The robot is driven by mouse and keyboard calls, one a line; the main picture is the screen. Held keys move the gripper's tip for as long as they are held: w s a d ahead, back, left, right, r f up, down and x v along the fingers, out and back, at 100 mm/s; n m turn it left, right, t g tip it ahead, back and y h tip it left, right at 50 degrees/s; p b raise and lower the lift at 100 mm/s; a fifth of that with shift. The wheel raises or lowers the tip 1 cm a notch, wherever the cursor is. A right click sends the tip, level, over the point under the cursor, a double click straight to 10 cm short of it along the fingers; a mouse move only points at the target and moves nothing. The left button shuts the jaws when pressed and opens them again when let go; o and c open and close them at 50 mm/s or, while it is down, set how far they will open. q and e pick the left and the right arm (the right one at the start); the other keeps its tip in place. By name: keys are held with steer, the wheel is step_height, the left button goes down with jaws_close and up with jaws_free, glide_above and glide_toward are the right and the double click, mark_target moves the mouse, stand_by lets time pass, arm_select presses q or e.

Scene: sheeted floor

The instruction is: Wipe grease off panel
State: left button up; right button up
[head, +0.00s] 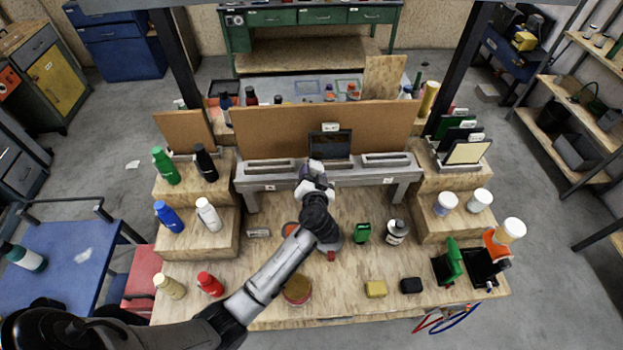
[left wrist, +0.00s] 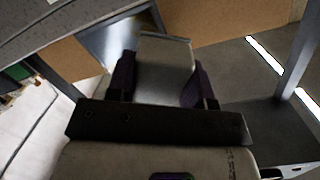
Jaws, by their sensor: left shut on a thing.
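A dark panel (head: 330,145) stands upright in the middle of the grey rack (head: 349,174), with a small white label above it. I cannot make out grease on it. My left gripper (head: 314,172) is just in front of this panel and overlaps its lower left in the head view. In the left wrist view the purple fingers (left wrist: 160,85) are shut on a grey flat thing (left wrist: 165,65) with a paler top edge. I cannot tell whether it touches the panel. My right gripper is not in view.
A brown backboard (head: 322,128) stands behind the rack. Bottles stand on the left wooden steps (head: 215,245), and white-lidded jars (head: 479,200) on the right. A round tin (head: 297,291), green can (head: 362,232) and white jar (head: 396,231) stand near my left arm.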

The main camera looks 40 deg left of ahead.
mark_target(311, 153)
arm_select(q)
steer(key=shift+b+x, duration=0.5)
steer(key=shift+x, duration=1.75)
steer(key=shift+w+a, duration=0.1)
steer(key=shift+a, duration=0.05)
steer(key=shift+b+x, duration=0.75)
steer(key=shift+x, duration=0.3)
